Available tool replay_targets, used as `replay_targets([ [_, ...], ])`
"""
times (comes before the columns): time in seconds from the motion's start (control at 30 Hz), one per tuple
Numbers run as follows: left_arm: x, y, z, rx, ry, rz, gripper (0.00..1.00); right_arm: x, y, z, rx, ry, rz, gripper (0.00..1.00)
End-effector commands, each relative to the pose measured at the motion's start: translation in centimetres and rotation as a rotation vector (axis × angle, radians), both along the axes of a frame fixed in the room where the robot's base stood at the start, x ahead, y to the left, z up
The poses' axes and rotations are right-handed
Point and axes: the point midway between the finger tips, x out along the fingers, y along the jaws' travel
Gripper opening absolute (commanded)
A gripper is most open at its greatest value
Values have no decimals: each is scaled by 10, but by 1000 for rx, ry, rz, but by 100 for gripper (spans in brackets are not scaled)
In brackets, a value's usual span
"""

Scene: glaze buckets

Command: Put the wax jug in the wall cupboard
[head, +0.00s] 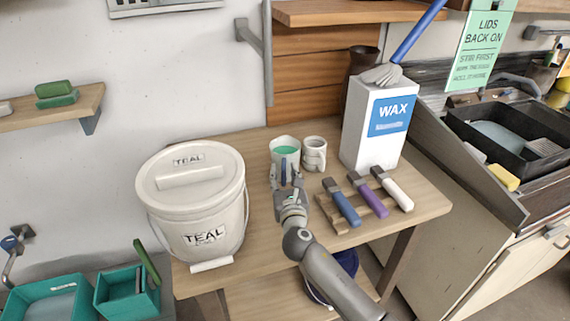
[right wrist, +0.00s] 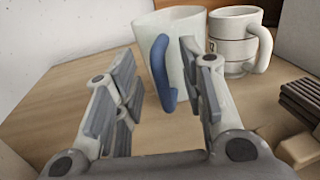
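The white box-shaped container lettered WAX (head: 378,125) stands upright at the back right of the wooden table; it is the only thing marked wax. A pale cup (head: 285,150) with green contents stands left of it; the right wrist view shows this cup (right wrist: 188,50) with a blue handle. My right gripper (head: 287,182) is at the cup's near side. Its fingers (right wrist: 160,90) are apart, with the blue handle between them, nearer the right finger. I cannot tell whether they touch. A wood-boarded unit (head: 325,75) on the wall may be the cupboard.
A pale mug (head: 315,154) stands beside the cup. A rack (head: 352,205) with several handled tools lies in front. A lidded TEAL bucket (head: 195,205) fills the table's left. A dark tray (head: 510,135) lies right.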

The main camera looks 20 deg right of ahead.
Motion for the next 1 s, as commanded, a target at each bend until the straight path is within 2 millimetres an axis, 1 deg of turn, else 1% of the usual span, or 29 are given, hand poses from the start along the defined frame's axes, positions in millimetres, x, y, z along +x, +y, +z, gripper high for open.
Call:
replay_targets([
  [0.07, -7, 1, -1, 1, 11, 0, 0, 10, -1, 1, -1, -2, 0, 37],
  [0.17, -8, 1, -1, 2, 12, 0, 0, 17, -2, 0, -1, -1, 0, 37],
  [0.27, -5, 1, -1, 2, 8, 0, 0, 19, -3, 0, -1, 0, 0, 37],
  [0.43, 6, 0, 0, -1, -9, 0, 0, 19, -3, 0, -1, -1, 0, 37],
  [0.57, 13, -1, 1, -2, -20, 0, 0, 19, -3, 0, -1, -1, 0, 21],
  [0.7, 13, -1, 0, -3, -21, 0, 0, 18, -3, 0, -1, 0, 1, 3],
  [0.73, 13, -1, 0, -2, -20, 0, 0, 18, -3, 0, -1, 0, 1, 0],
  [1.0, 8, 0, 0, -1, -12, -1, 0, 18, -3, 0, -1, -1, 1, 0],
])
